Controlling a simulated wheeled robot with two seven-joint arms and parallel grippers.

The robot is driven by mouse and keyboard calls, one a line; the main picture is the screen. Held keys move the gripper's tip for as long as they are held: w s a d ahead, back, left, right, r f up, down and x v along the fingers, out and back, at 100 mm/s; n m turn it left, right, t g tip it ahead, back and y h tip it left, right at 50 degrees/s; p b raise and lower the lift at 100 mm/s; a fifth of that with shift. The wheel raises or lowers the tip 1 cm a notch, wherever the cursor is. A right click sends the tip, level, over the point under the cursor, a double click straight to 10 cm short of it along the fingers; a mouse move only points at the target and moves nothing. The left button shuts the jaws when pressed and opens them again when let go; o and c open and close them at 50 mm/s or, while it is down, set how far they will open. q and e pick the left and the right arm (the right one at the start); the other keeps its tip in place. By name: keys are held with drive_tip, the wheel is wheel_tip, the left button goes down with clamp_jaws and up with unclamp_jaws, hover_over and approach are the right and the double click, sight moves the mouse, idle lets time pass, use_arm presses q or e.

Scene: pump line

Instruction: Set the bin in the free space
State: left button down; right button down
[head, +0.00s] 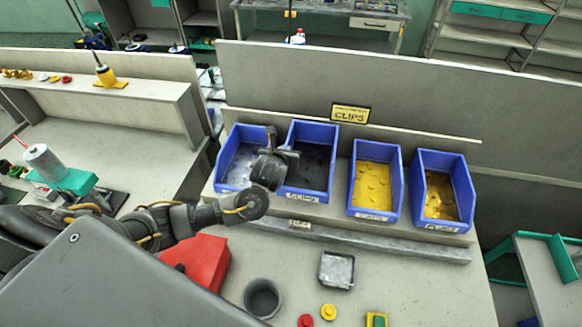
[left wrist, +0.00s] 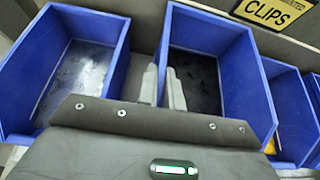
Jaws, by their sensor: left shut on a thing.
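Blue open bins stand in a row on the ledge under the CLIPS sign (head: 350,114). My left gripper (head: 281,146) is at the left wall of the dark-bottomed bin (head: 326,165), second from the left. In the left wrist view, the fingers of my gripper (left wrist: 163,82) sit either side of that bin's wall (left wrist: 262,88), shut on it. The bin looks upright, in line with the row; whether its base touches the ledge is hidden. The leftmost bin (head: 228,157) is close by on the left, with a greyish bottom. My right gripper is not in view.
Two bins with yellow contents (head: 398,183) (head: 465,178) stand to the right, past a narrow gap. A red box (head: 205,263), a grey cup (head: 262,297) and a small square tray (head: 337,270) are on the bench below. A panel (head: 400,95) rises behind the row.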

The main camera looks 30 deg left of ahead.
use_arm(q)
drive_tip(key=shift+f, duration=2.55)
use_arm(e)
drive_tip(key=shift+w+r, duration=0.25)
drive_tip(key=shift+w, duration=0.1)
use_arm(q)
drive_tip(key=c, duration=2)
unclamp_jaws()
drive_tip(key=shift+s+f, duration=0.1)
drive_tip(key=shift+f, duration=0.1)
drive_tip(key=o, duration=0.5)
drive_tip(key=shift+c, duration=0.2)
